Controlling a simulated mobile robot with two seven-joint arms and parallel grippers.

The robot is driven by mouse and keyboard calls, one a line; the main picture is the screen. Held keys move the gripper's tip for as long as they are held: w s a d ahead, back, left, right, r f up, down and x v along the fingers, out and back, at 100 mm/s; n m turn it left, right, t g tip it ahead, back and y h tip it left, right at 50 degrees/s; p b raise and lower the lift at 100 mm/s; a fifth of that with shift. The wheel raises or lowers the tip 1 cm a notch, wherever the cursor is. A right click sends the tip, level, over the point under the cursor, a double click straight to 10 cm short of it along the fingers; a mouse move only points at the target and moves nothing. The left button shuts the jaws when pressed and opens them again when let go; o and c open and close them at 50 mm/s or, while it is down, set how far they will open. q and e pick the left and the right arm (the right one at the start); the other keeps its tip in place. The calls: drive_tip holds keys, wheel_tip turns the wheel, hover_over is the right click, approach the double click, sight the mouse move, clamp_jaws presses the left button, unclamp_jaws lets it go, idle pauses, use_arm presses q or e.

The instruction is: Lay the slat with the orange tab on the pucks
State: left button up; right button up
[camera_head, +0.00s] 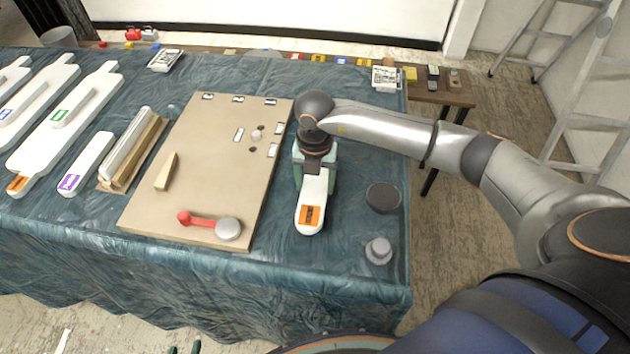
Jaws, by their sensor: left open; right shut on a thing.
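A white slat with an orange tab (313,186) is under my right gripper (315,165), which points down from above and is shut on it. The slat's near end, with the tab, points toward the table's front edge; its far part is hidden by the gripper and wrist. A dark round puck (384,197) lies to the right of the slat, apart from it. A grey stepped round piece (378,251) stands nearer the front edge; I cannot tell whether it counts as a puck. My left gripper is not in view.
A tan board (205,140) left of the slat carries a red-handled piece (209,224), a wedge (166,172) and small pegs. Several white slats lie at far left, one with an orange end (18,184). Small items line the back. Cloth around the puck is clear.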

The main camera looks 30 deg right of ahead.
sight(315, 187)
drive_tip(key=shift+f, duration=0.35)
drive_tip(key=o, duration=1.5)
drive_tip(key=shift+r, duration=0.1)
drive_tip(key=shift+r, duration=0.35)
wheel_tip(315, 187, up, 12)
drive_tip(key=shift+r, duration=0.15)
